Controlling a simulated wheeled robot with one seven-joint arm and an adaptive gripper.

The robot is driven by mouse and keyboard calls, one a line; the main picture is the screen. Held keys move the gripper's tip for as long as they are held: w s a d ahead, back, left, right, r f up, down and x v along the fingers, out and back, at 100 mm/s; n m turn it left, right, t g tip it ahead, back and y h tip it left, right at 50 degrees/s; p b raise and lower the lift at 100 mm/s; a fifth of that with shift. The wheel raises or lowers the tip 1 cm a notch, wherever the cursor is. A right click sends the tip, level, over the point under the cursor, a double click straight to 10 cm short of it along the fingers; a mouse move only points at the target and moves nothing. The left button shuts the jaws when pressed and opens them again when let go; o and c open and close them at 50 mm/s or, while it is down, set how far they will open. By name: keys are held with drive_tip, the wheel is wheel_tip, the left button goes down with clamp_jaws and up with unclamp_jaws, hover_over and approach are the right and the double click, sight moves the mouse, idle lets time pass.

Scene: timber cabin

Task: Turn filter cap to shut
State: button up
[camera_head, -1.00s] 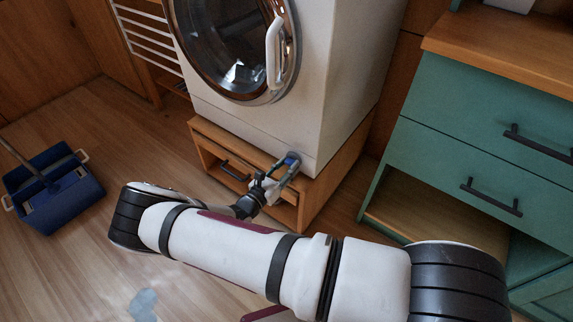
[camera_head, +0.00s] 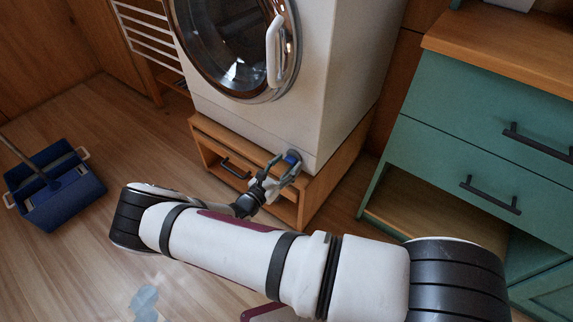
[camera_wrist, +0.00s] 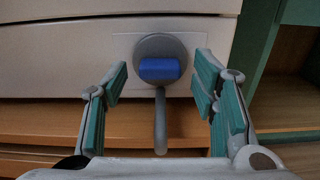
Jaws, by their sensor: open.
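The filter cap (camera_wrist: 159,69) is a round grey disc with a raised blue grip bar. It sits low on the washing machine's white front (camera_head: 325,90), and the bar lies level in the wrist view. It also shows small in the head view (camera_head: 292,157), partly hidden by my fingers. A grey rod or hose (camera_wrist: 160,122) hangs below the disc. My gripper (camera_wrist: 162,76) is open, its green-padded fingers to the left and right of the cap with clear gaps to the bar. My gripper also shows in the head view (camera_head: 285,168), close before the cap.
The machine stands on a wooden plinth (camera_head: 312,200) with a dark-handled drawer (camera_head: 235,168). A green cabinet (camera_head: 440,130) stands at right. A blue mop bucket (camera_head: 62,200) and a pale floor patch (camera_head: 143,303) are at left. Open floor lies between.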

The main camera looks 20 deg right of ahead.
drive_tip(key=v, duration=1.1)
drive_tip(key=shift+s+a, duration=0.15)
drive_tip(key=shift+a, duration=0.15)
